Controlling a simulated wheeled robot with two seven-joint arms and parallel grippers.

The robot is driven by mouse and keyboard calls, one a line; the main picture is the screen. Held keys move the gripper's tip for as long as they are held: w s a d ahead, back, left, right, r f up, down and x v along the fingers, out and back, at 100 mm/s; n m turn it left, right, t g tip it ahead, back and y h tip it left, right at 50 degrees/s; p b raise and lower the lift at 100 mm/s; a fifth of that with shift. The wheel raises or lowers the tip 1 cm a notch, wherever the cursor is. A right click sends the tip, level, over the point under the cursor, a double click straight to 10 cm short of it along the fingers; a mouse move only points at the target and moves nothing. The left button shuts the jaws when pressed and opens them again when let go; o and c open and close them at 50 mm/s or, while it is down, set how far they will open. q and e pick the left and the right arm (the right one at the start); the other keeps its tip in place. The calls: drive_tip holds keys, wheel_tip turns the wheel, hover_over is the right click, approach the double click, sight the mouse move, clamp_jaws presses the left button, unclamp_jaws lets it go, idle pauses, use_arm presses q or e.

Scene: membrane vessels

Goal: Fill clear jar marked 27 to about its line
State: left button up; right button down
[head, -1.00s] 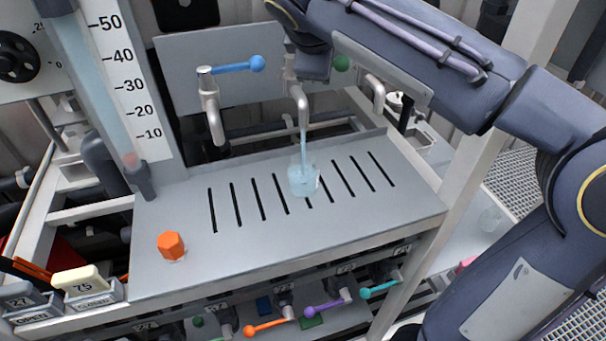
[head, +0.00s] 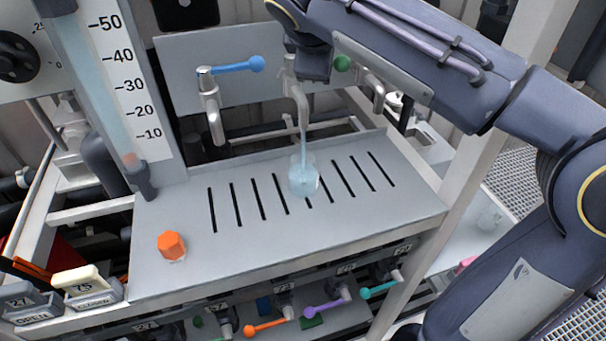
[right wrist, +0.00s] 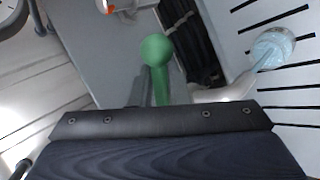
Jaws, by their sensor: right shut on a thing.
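A clear jar (head: 304,180) stands upright on the slotted drain deck (head: 170,205) under the middle tap (head: 296,95). A stream of water falls from the spout into it, and pale blue water fills much of it. Its number and line are too small to read. The jar also shows in the right wrist view (right wrist: 272,48). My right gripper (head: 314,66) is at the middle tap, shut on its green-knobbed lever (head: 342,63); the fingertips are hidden. The lever shows in the right wrist view (right wrist: 158,62). My left gripper is out of view.
A blue-handled tap (head: 211,100) stands left and another spout (head: 376,92) right. An orange cap (head: 171,245) sits at the deck's front left. A graduated column (head: 128,80) rises at left. Number tags (head: 80,283) and coloured valve levers (head: 325,308) line the front.

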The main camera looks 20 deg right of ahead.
drive_tip(key=w+n+y, duration=0.1)
drive_tip(key=n, duration=0.1)
drive_tip(key=n+t+y, duration=0.1)
drive_tip(key=n+y, duration=0.1)
drive_tip(key=w+d+n+y, duration=0.1)
drive_tip(key=n+y, duration=0.1)
drive_tip(key=shift+w+n+t, duration=0.3)
drive_tip(key=shift+w+n, duration=0.05)
drive_tip(key=shift+n, duration=0.05)
drive_tip(key=c, duration=1.7)
unclamp_jaws()
drive_tip(key=shift+c, duration=0.2)
drive_tip(key=o, duration=0.4)
drive_tip(key=shift+w, duration=0.15)
drive_tip(key=shift+c, duration=0.2)
